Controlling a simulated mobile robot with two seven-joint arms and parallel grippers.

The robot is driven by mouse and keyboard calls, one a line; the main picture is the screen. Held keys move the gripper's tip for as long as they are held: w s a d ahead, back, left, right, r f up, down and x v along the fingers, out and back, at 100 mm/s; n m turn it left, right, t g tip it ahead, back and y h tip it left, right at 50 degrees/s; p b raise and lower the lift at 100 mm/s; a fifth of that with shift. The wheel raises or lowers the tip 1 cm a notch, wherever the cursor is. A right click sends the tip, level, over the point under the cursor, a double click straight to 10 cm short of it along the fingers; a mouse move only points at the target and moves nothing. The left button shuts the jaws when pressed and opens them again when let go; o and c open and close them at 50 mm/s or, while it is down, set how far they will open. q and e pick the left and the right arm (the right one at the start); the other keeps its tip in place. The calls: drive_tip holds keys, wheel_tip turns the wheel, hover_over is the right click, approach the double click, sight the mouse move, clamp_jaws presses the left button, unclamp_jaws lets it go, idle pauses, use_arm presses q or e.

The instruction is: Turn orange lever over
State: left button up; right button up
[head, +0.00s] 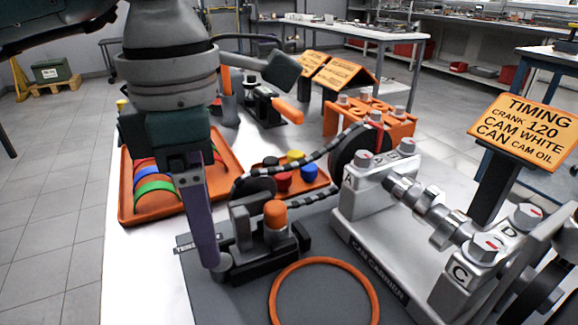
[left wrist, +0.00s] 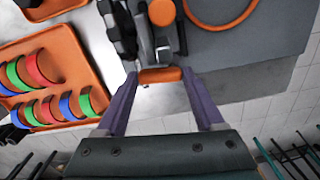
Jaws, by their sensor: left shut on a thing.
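The orange lever (left wrist: 160,75) shows in the left wrist view as a short orange bar lying crosswise between my purple fingertips. In the head view its gripped end is hidden behind my finger. My left gripper (left wrist: 159,80) is shut on it, with one finger at each end of the bar. In the head view the left gripper (head: 208,262) points down beside a dark fixture (head: 262,262) on the grey mat. An upright orange knob (head: 275,213) stands on that fixture, to the right of the gripper; it also shows in the left wrist view (left wrist: 161,12). My right gripper is not in view.
An orange tray (head: 128,207) with coloured half rings lies left of the gripper. An orange ring (head: 325,262) lies on the mat in front. The cam carrier (head: 375,268) with its camshaft stands to the right. A chain runs behind the fixture to a dark sprocket.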

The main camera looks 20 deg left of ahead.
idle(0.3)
use_arm(q)
drive_tip(key=o, duration=1.4)
wheel_tip(320, 180, up, 10)
drive_tip(key=shift+p, duration=0.55)
drive_tip(key=shift+d, duration=0.1)
